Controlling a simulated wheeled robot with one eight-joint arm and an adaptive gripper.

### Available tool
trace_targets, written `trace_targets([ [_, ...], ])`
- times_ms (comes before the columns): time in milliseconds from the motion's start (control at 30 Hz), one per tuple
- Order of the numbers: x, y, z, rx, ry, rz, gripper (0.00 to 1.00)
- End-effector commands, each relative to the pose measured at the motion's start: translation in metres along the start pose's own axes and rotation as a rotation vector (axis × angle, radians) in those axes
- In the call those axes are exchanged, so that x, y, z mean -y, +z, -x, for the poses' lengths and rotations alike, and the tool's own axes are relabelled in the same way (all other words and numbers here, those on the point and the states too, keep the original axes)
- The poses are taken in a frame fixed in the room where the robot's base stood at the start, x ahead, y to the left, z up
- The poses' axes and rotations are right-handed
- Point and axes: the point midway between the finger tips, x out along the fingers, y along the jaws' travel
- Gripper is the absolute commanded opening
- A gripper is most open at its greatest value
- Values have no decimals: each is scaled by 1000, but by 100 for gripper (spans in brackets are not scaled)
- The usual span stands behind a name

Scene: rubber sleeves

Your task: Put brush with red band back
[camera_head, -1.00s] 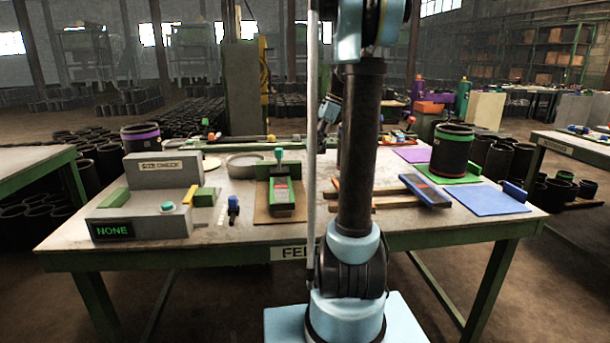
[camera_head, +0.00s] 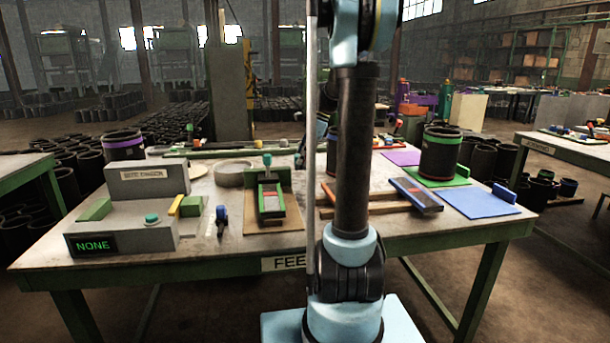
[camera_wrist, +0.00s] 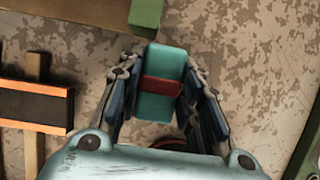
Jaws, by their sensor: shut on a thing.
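In the wrist view, my gripper (camera_wrist: 160,68) is shut on a teal block with a red band across it, the brush with red band (camera_wrist: 161,88). The fingers press on its two long sides. In the head view my arm stands in front of the table's middle and hides the gripper and the held brush. A wooden rack (camera_head: 378,207) lies right of the arm's column, with a blue-edged dark block (camera_head: 415,194) tilted on it.
A grey box reading NONE (camera_head: 128,236) stands at the table's left. A green fixture (camera_head: 270,202) sits on a brown board left of my arm. A green-banded black sleeve (camera_head: 440,153) stands on a green mat at right.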

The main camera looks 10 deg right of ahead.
Motion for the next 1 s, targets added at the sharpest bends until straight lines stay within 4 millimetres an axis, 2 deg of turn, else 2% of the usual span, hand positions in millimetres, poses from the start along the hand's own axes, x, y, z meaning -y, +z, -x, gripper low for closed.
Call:
trace_targets([
  [500,1,-20,-47,0,0,0,7],
  [900,0,-22,-51,0,0,-1,7],
  [933,0,-23,-51,0,-1,-2,37],
  [1000,0,-23,-51,0,-1,-2,53],
])
